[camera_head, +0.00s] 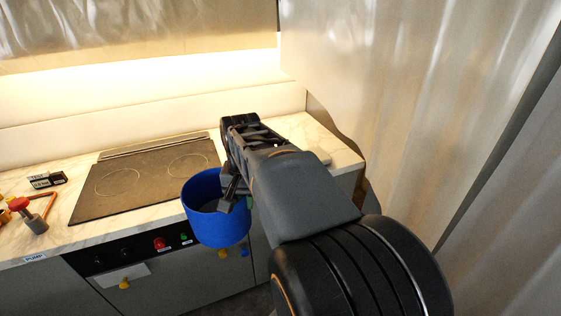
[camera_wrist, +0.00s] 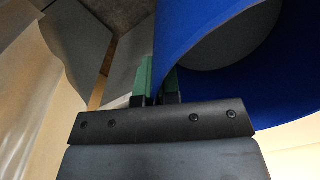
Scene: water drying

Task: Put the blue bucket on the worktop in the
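The blue bucket (camera_head: 219,228) hangs upright in front of the worktop's front edge, near the black cooktop. My gripper (camera_head: 232,192) is at the bucket's right side, with its fingers at the rim. In the wrist view the bucket (camera_wrist: 195,35) fills the upper right. The green-tipped fingers of my gripper (camera_wrist: 154,85) are close together, and the bucket's wall runs in between them. The pale marble worktop (camera_head: 285,125) runs along the wall. My arm hides part of its right end.
A black cooktop (camera_head: 145,180) lies in the worktop. A red-knobbed valve (camera_head: 32,216) and a small black device (camera_head: 48,180) are at the left. Red and green buttons (camera_head: 160,243) are on the front panel. A pale curtain-like wall (camera_head: 420,90) stands at the right.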

